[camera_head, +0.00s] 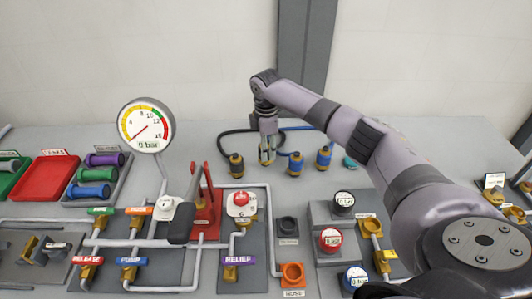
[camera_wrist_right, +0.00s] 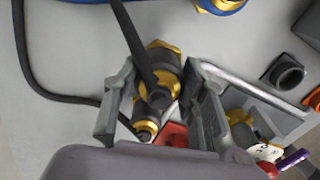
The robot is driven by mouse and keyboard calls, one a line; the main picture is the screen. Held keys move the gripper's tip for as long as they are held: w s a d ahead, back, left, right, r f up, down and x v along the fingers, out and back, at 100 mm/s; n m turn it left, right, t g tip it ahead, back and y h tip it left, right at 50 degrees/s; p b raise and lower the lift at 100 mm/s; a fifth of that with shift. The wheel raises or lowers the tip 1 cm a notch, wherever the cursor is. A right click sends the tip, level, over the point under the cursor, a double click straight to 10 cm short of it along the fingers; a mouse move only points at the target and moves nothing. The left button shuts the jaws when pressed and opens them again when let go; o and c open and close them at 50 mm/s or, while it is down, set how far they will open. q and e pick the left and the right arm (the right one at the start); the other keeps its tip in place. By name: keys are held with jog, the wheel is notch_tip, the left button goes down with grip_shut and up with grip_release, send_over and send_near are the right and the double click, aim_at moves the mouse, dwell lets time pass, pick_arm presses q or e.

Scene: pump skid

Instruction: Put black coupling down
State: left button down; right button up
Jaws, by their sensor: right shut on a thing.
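My right gripper (camera_head: 266,158) is over the back of the grey bench, fingers pointing down. In the right wrist view its two fingers (camera_wrist_right: 160,105) are shut on the black coupling (camera_wrist_right: 165,72), a brass and black fitting with a black hose (camera_wrist_right: 133,35) running from it. I cannot tell whether the held coupling touches the bench. Another brass and black coupling (camera_head: 236,165) stands on the bench left of the gripper; it also shows in the wrist view (camera_wrist_right: 146,130). My left gripper is not in view.
Two blue and brass couplings (camera_head: 295,163) (camera_head: 323,158) stand to the right. A dark socket (camera_head: 288,227) and orange socket (camera_head: 292,273) are in front. The gauge (camera_head: 146,125), red lever (camera_head: 205,200) and pipework are left.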

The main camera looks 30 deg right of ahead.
notch_tip(320, 180, down, 3)
jog(key=shift+r, duration=0.2)
jog(key=shift+f, duration=0.2)
jog(key=shift+f, duration=0.15)
jog(key=o, duration=1.3)
notch_tip(320, 180, up, 12)
jog(key=shift+r+b, duration=0.2)
jog(key=shift+b, duration=1)
jog(key=shift+f, duration=0.1)
